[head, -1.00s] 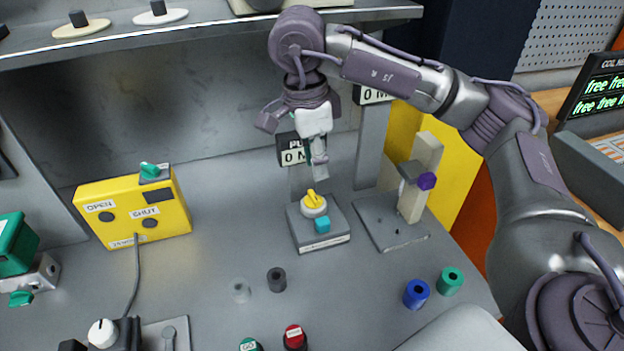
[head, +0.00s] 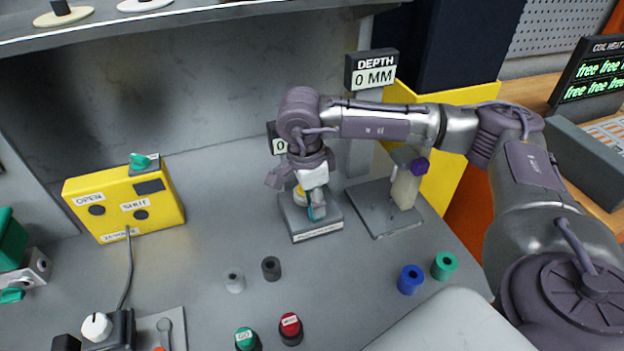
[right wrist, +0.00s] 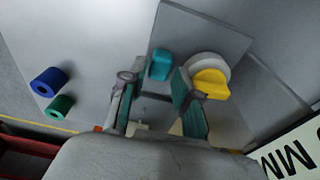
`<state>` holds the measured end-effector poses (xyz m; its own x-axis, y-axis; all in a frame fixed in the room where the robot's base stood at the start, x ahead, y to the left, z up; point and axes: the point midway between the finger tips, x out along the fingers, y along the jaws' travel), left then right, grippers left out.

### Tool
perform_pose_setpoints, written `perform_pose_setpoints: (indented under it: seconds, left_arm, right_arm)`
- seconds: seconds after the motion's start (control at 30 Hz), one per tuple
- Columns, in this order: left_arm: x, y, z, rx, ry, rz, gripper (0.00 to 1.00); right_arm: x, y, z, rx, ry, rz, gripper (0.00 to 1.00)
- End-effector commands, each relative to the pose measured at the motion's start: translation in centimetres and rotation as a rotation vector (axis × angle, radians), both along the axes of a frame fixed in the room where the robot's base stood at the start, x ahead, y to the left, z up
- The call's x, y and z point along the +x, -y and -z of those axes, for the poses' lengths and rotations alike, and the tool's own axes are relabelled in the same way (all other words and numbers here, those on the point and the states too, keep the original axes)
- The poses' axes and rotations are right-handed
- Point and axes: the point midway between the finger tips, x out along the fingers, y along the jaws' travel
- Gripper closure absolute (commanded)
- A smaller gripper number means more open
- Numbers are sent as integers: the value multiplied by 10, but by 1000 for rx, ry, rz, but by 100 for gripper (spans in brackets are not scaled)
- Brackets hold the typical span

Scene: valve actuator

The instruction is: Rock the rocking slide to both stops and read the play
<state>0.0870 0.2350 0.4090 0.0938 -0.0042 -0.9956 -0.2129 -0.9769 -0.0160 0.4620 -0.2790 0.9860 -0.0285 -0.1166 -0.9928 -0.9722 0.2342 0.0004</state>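The teal block (right wrist: 160,65), which I take for the rocking slide, sits on a grey base plate (head: 298,231) beside a white dial with a yellow pointer (right wrist: 209,84). My right gripper (head: 315,210) is low over this plate, pointing down, and hides most of the block in the head view. In the right wrist view the two fingers (right wrist: 157,90) stand apart, with the block showing beyond the gap; contact is not clear. The play display (head: 277,140) behind is mostly covered by my right arm. My left gripper is not in view.
A depth display (head: 372,70) reads 0 MM. A plate with a cream post and purple knob (head: 419,167) stands to the right. A yellow open/shut box (head: 125,203) stands left. Buttons are at the front.

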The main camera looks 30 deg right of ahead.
Motion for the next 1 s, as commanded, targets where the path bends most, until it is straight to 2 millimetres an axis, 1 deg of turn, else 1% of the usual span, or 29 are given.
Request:
perform_pose_setpoints:
  seconds: [0.1, 0.2, 0.47, 0.5, 0.67, 0.7, 0.73, 0.77, 0.8, 0.9, 1.0]
  left_arm:
    - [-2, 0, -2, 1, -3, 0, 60]
    - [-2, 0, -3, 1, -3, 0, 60]
    - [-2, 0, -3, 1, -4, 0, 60]
    - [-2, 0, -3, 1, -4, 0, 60]
    - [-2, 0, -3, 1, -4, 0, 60]
    - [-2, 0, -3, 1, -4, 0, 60]
    - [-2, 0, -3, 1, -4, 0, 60]
    - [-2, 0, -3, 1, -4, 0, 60]
    - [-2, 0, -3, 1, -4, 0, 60]
    - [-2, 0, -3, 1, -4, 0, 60]
    - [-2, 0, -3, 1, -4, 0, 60]
  right_arm:
    - [-1, 2, 11, -1, -1, 0, 69]
    - [-1, 2, 15, -1, 0, 0, 69]
    - [-1, 2, 17, 0, 0, 0, 69]
    - [-1, 2, 17, 0, 0, 0, 70]
    - [-1, 2, 17, 0, 0, 0, 97]
    - [-1, 2, 17, 0, 0, 0, 100]
    - [-1, 2, 17, 0, 0, 0, 100]
    - [-1, 2, 17, 0, 0, 0, 79]
    - [-1, 2, 17, 0, 0, 0, 85]
    - [-1, 2, 17, -1, 0, 0, 100]
    - [-1, 2, 17, -1, 0, 0, 100]
